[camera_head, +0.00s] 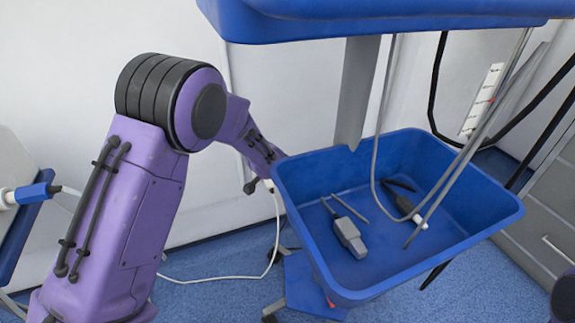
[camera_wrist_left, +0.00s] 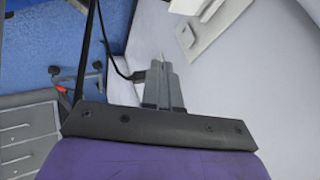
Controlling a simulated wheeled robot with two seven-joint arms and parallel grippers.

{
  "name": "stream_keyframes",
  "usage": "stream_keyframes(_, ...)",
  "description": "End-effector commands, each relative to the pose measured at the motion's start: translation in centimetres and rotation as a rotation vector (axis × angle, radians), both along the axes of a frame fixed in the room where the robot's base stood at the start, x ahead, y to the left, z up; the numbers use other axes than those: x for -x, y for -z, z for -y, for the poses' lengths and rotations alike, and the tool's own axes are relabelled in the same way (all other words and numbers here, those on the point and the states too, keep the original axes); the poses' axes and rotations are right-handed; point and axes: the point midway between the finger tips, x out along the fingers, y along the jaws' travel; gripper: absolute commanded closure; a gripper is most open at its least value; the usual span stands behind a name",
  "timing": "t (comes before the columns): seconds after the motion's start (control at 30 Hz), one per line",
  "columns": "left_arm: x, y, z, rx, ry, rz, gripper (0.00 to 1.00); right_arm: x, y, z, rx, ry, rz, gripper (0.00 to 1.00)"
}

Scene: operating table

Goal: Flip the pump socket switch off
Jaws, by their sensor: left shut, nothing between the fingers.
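My left gripper (camera_wrist_left: 161,68) is shut and empty, apart from this panel. In the head view it is hidden behind the blue basin. My right gripper is out of view.
The blue basin (camera_head: 328,249) holds several dark and grey instruments. A blue tray (camera_head: 380,22) is above it. A grey drawer cabinet (camera_head: 545,212) stands at right. A black cable (camera_wrist_left: 117,68) runs beside my left fingers.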

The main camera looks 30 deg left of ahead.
Motion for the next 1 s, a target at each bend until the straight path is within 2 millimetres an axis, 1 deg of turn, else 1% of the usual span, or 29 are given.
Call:
stream_keyframes(0.23,0.3,0.1,-0.7,0.0,-0.011,0.0,1.0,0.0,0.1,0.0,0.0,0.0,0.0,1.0)
stream_keyframes(0.37,-0.4,1.3,-0.8,0.001,-0.012,-0.001,1.0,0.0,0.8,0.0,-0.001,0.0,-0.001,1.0)
stream_keyframes(0.47,-1.5,3.0,-1.0,0.001,-0.011,-0.002,1.0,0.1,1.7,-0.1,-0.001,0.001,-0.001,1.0)
stream_keyframes(0.8,-6.2,8.7,-1.6,0.001,-0.009,-0.001,1.0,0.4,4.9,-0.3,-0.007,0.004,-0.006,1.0)
stream_keyframes(0.83,-6.7,8.3,-2.2,0.005,-0.012,0.004,1.0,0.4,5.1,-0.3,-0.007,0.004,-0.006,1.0)
stream_keyframes(0.9,-7.4,8.0,-3.1,0.003,-0.011,0.003,1.0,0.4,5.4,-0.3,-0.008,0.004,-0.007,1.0)
stream_keyframes(1.0,-8.1,7.7,-3.9,0.003,-0.01,0.003,1.0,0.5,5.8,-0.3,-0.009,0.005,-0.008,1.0)
